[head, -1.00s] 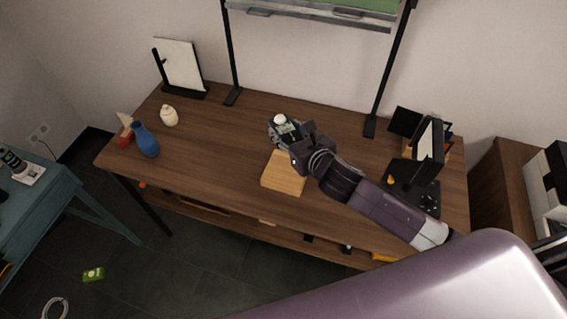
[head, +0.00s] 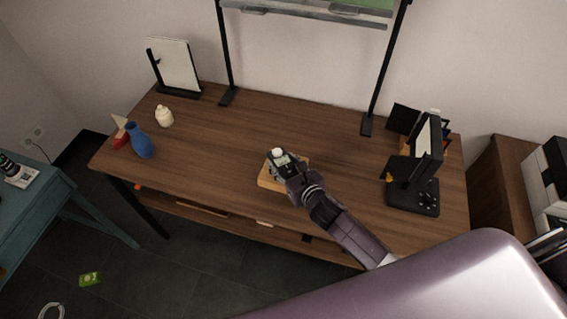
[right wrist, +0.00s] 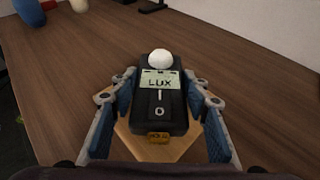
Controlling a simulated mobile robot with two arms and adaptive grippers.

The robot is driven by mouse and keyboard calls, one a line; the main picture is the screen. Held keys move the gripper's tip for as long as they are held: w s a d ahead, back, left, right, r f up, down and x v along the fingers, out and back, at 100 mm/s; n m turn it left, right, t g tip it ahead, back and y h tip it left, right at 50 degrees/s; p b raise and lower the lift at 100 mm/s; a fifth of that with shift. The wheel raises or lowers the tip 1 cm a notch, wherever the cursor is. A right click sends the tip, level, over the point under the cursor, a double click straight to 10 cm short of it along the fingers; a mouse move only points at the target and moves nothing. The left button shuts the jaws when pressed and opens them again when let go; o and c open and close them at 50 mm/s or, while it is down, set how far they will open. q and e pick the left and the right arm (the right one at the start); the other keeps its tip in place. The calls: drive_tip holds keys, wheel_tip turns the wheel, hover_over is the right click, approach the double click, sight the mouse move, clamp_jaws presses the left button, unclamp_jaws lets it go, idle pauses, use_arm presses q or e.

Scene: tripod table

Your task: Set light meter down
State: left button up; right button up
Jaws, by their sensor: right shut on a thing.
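The light meter (right wrist: 159,95) is dark with a white dome on top and a pale display reading LUX. It sits between the two fingers of my right gripper (right wrist: 160,112) in the right wrist view. In the head view the light meter (head: 279,156) and my right gripper (head: 285,170) are over the light wooden block (head: 268,183) on the brown table (head: 220,165). The gripper is shut on the meter. I cannot tell whether the meter's underside touches the block. The block also shows beneath the meter in the right wrist view (right wrist: 180,150). My left gripper is not in view.
A blue vase (head: 139,141), a cream jar (head: 164,116) and a red and white object (head: 120,131) stand at the table's left. A black stand (head: 412,196) with panels is at the right. Black uprights of a board frame (head: 225,55) rise at the back. The table's middle is clear.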

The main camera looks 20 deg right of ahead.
drive_tip(key=shift+f, duration=0.15)
drive_tip(key=o, duration=1.2)
drive_tip(key=shift+o, duration=0.2)
drive_tip(key=shift+r, duration=0.2)
drive_tip(key=v, duration=1.2)
drive_tip(key=shift+b, duration=0.3)
